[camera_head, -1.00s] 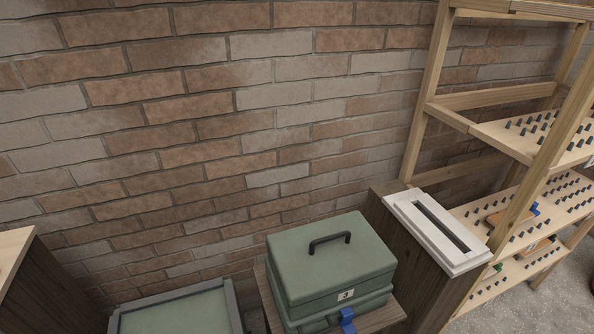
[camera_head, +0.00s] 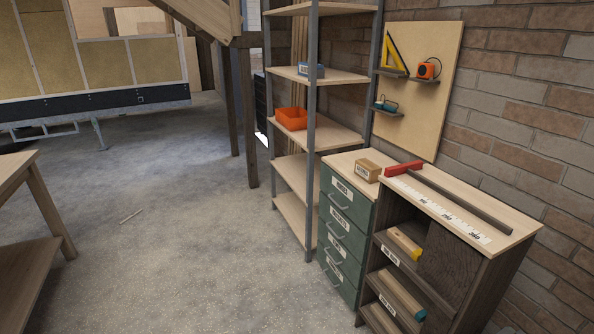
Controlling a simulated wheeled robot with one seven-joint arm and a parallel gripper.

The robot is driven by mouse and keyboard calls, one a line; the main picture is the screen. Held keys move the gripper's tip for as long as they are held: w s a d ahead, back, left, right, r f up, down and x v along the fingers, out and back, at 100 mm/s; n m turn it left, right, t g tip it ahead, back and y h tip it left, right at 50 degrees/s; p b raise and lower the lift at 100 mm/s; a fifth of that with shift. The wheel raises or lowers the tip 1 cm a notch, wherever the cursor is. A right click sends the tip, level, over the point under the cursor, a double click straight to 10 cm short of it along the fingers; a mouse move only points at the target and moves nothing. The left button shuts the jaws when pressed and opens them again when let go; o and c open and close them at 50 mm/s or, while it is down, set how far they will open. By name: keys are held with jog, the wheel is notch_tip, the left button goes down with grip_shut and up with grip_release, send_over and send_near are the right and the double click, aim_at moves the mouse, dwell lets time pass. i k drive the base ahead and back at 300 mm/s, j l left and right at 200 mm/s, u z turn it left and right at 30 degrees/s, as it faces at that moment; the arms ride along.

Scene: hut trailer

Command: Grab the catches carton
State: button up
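A small brown cardboard carton (camera_head: 368,170) with a printed label stands on the pale top of a green drawer cabinet (camera_head: 336,232), right of centre. The label is too small to read surely, so I cannot confirm that it says catches. My gripper is not in view.
A tall shelf rack (camera_head: 311,160) with an orange bin (camera_head: 291,118) stands left of the cabinet. A dark wooden cabinet (camera_head: 470,270) with a ruler and red-ended bar on top adjoins at right. A tool board (camera_head: 418,90) hangs behind. The concrete floor (camera_head: 190,230) is largely clear; a workbench (camera_head: 35,200) stands at left.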

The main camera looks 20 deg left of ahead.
aim_at(369, 172)
jog(key=u, duration=0.2)
jog(key=i+j+u, duration=0.3)
jog(key=i, duration=0.4)
jog(key=i+j+u, duration=0.3)
jog(key=i, duration=0.45)
jog(key=i+u, duration=0.3)
jog(key=i, duration=0.45)
jog(key=i+z, duration=0.2)
jog(key=i, duration=0.35)
jog(key=i+j+z, duration=0.2)
jog(key=i, duration=0.35)
jog(key=i+j+z, duration=0.2)
jog(key=i, duration=0.35)
jog(key=i+j+z, duration=0.25)
jog(key=i+z, duration=0.15)
jog(key=i+j+z, duration=0.8)
jog(key=i, duration=0.3)
